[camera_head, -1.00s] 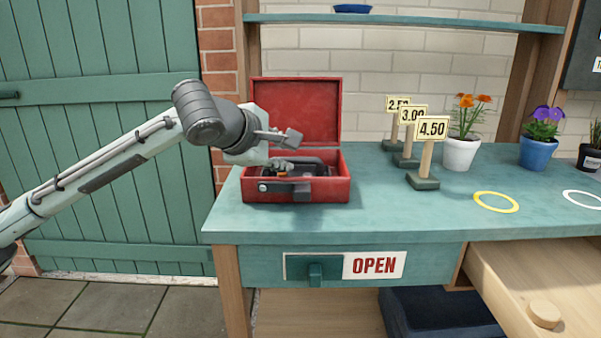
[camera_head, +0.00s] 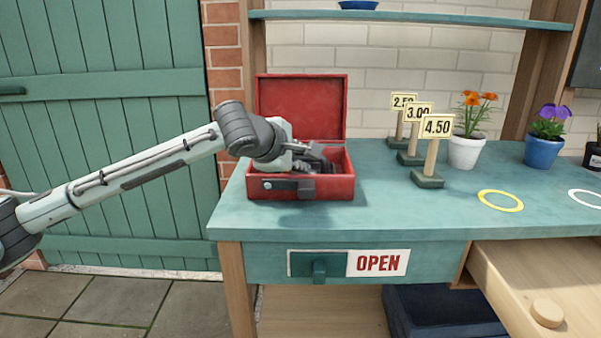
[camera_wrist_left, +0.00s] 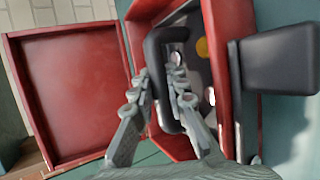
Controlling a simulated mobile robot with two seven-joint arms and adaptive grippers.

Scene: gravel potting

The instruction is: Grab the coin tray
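The coin tray's dark handle (camera_wrist_left: 164,112) shows in the left wrist view as a rounded bar inside the red cash box (camera_head: 330,188). Round coins, one gold and others silvery, lie beside it. My left gripper (camera_wrist_left: 162,78) is down in the box, with one finger on each side of the bar. The fingers are close to the bar, but I cannot tell if they grip it. In the head view the gripper (camera_head: 310,158) and box wall hide most of the tray. My right gripper is not in view.
The box's red lid (camera_head: 300,108) stands open behind. Price signs (camera_head: 437,128) stand right of the box, then a white pot (camera_head: 464,152) and a blue pot (camera_head: 541,152). The teal counter (camera_head: 400,215) is clear in front of the signs. A shelf (camera_head: 420,19) runs above.

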